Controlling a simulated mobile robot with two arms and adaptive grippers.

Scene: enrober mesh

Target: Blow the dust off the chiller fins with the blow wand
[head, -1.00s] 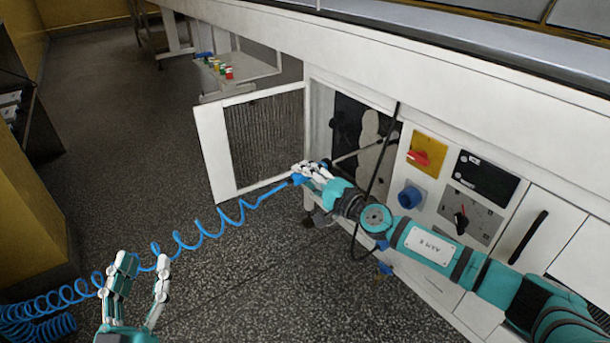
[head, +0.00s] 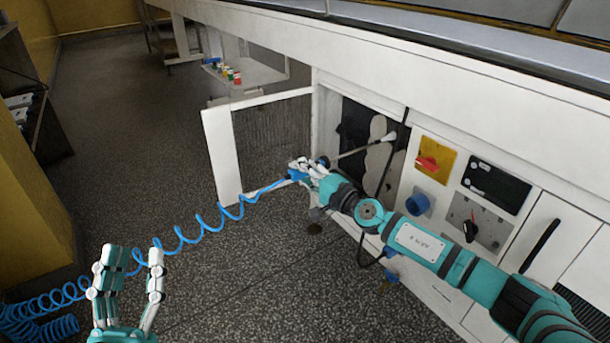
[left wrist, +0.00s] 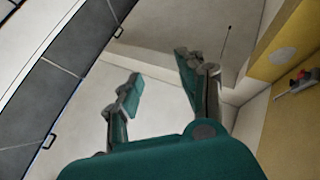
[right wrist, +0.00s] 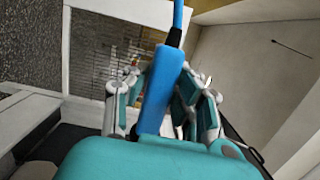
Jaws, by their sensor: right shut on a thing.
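My right gripper (head: 305,168) is shut on the blue handle of the blow wand (right wrist: 158,92), in front of the open cabinet. The wand's thin grey rod (head: 355,152) points right into the opening and ends in a pale tip. Behind it, the dark chiller fins (head: 354,128) carry pale grey dust patches (head: 377,160). The tip overlaps the dust in the head view; I cannot tell the gap. A blue coiled hose (head: 190,238) runs from the handle to the lower left. My left gripper (head: 131,257) is open and empty over the floor.
The mesh-panelled cabinet door (head: 222,155) stands open left of the opening. The floor (head: 130,180) at left is clear.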

